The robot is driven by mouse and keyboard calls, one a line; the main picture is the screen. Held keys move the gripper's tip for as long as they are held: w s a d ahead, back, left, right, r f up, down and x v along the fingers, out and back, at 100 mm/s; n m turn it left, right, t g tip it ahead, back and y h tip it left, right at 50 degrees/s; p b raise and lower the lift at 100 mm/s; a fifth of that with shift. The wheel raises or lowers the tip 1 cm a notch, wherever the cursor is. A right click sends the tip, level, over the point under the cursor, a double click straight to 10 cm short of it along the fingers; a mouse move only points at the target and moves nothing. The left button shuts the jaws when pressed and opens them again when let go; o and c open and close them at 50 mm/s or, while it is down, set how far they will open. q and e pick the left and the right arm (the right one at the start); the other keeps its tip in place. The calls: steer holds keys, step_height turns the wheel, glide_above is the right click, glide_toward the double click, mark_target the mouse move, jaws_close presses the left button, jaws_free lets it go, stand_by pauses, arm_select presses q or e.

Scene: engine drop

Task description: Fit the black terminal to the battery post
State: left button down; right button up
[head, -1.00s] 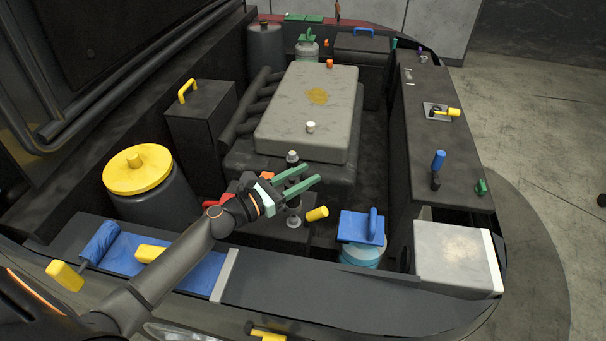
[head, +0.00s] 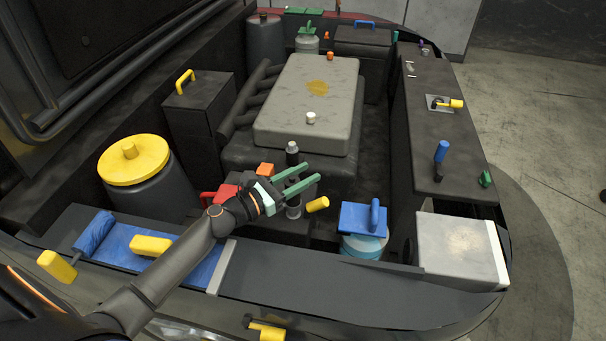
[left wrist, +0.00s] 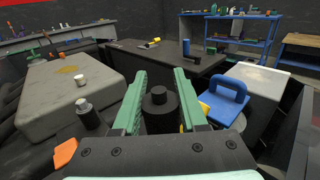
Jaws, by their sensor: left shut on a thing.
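My left gripper (head: 302,185), with green fingers, is shut on the black terminal (head: 293,211), a dark round collar. In the left wrist view the black terminal (left wrist: 159,112) sits between the two fingers, with a dark round knob rising from its middle. The terminal is over the near part of the dark battery (head: 262,229). The battery post under it is hidden, so I cannot tell how far down the terminal sits. A second grey-topped post (head: 292,148) stands bare behind the gripper. My right gripper is not in view.
A red part (head: 225,193) and an orange block (head: 266,169) are close to the gripper. A yellow handle (head: 317,204) is just right of the terminal. The blue-lidded bottle (head: 362,218) stands farther right. The grey engine cover (head: 307,105) lies behind.

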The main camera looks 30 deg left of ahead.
arm_select(q)
steer(key=shift+f+b, duration=0.85)
steer(key=shift+f, duration=0.3)
steer(key=shift+f, duration=0.1)
steer(key=shift+c, duration=1.8)
jaws_free()
steer(key=s+d+r+p, duration=0.2)
steer(key=s+r+p, duration=0.2)
steer(key=s+r, duration=0.2)
steer(key=s+d+r+p, duration=0.3)
steer(key=s+r, duration=0.4)
steer(key=shift+d+p, duration=0.35)
